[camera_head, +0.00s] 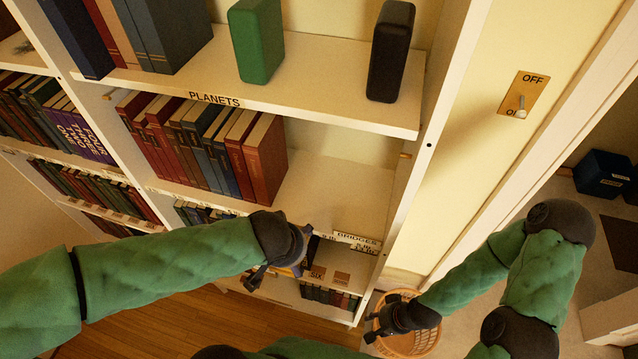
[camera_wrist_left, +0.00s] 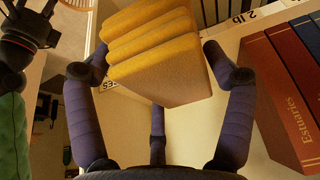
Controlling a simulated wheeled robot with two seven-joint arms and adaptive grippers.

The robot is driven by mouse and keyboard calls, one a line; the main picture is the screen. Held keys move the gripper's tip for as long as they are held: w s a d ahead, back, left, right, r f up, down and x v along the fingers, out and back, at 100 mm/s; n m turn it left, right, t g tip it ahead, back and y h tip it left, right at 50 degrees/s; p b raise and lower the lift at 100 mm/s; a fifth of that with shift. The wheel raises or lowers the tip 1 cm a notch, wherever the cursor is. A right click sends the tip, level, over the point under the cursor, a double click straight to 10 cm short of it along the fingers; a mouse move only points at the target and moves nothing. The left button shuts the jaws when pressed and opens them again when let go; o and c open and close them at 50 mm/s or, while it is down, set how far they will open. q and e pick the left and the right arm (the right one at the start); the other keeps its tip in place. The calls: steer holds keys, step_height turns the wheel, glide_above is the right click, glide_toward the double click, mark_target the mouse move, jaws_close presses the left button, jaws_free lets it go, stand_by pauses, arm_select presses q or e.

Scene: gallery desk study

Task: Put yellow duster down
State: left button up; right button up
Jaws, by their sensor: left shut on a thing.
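The yellow duster (camera_wrist_left: 160,60), a folded, layered yellow block, fills the upper middle of the left wrist view. My left gripper (camera_wrist_left: 160,75) is shut on it, with purple fingers on both sides and a further finger below. In the head view my left gripper (camera_head: 275,275) is in front of the lower shelves of the bookcase, and its wrist hides most of the duster. My right gripper (camera_head: 374,332) is low at the wicker basket's left side; its fingers are too small and dark to judge.
The white bookcase (camera_head: 340,112) holds rows of books, with a bare stretch of shelf (camera_head: 335,190) right of the red books. A green block (camera_head: 256,40) and a black block (camera_head: 391,50) stand above. An orange wicker basket (camera_head: 418,343) is on the floor. A light switch (camera_head: 522,98) is right.

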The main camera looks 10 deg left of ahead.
arm_select(q)
steer(key=shift+w+d+r, duration=0.1)
steer(key=shift+w+r, duration=0.05)
steer(key=shift+w, duration=0.1)
steer(key=p, duration=0.2)
glide_toward(320, 201)
steer(key=w+r, duration=0.2)
steer(key=shift+x, duration=0.95)
steer(key=f, duration=0.5)
steer(key=shift+s, duration=0.3)
steer(key=shift+w+f, duration=0.25)
steer(key=shift+w, duration=0.05)
steer(key=shift+s+f+b, duration=0.15)
steer(key=shift+f+b, duration=0.15)
steer(key=shift+b, duration=0.3)
